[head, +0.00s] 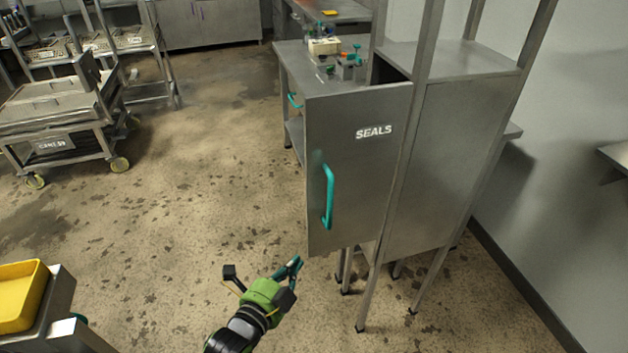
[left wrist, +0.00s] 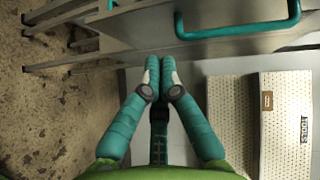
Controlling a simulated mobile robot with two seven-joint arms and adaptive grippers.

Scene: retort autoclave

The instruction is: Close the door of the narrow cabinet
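The narrow cabinet (head: 440,150) is a tall grey metal unit on legs at the right of the head view. Its door (head: 350,205), labelled SEALS, stands open, swung out to the left with a dark gap behind its top edge. The door carries a teal vertical handle (head: 328,197). The handle also shows at the top of the left wrist view (left wrist: 240,32). My left gripper (head: 296,264) is low, beside the door's lower left corner. Its teal fingers meet at the tips in the left wrist view (left wrist: 159,68), with nothing visible between them. My right gripper is not in view.
A steel table (head: 290,62) with small parts stands behind the door. A wheeled cart (head: 60,120) is at the left, and a yellow tray (head: 20,295) at the lower left. The floor left of the door is clear. A perforated beige box (left wrist: 285,125) shows in the left wrist view.

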